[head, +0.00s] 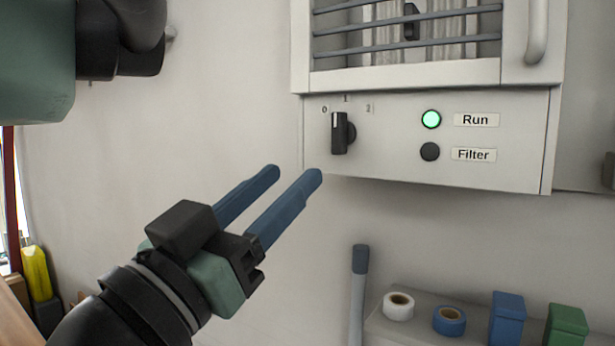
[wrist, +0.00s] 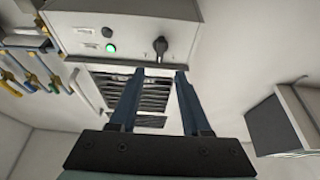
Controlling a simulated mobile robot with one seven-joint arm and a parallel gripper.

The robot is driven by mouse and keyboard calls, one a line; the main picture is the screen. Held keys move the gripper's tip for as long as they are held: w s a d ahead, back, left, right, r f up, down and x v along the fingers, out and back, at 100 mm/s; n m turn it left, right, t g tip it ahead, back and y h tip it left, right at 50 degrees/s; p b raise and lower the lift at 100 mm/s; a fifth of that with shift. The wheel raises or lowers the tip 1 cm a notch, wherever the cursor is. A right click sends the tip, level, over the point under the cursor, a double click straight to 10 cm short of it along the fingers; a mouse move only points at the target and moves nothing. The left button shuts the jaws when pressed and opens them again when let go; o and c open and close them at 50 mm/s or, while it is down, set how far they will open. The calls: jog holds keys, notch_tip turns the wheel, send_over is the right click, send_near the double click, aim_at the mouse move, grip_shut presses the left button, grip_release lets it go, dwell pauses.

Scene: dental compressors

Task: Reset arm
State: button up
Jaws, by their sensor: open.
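My gripper (head: 294,173) is open, its two blue fingers apart and empty, below and left of the control panel (head: 390,165) in the head view. A green light (head: 431,119) labelled Run is lit. A dark round light (head: 430,152) labelled Filter is unlit. In the wrist view, the fingers of my gripper (wrist: 157,72) reach toward the panel, with the knob (wrist: 161,46) and the lit green light (wrist: 111,48) beyond them. No finger visibly touches the knob.
A barred opening (head: 405,45) and a door handle (head: 537,30) are above the panel. Below are a white roll (head: 398,306), a blue roll (head: 449,321), a blue box (head: 507,318) and a green box (head: 566,327) on a ledge. Tools (wrist: 35,75) hang in the wrist view.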

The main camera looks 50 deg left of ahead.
jog(key=shift+v, duration=0.95)
jog(key=w+d+r+m+t+h, duration=0.1)
jog(key=w+d+r, duration=0.15)
jog(key=d, duration=0.35)
jog(key=w+d+r+t+h, duration=0.1)
jog(key=w+d, duration=0.3)
jog(key=d, duration=0.2)
jog(key=d+r+m+t+h, duration=0.1)
jog(key=d+r+t+h, duration=0.2)
jog(key=d, duration=1.2)
jog(key=shift+s+d+r+m, duration=0.3)
jog(key=shift+s+d+r, duration=0.1)
jog(key=shift+s, duration=0.1)
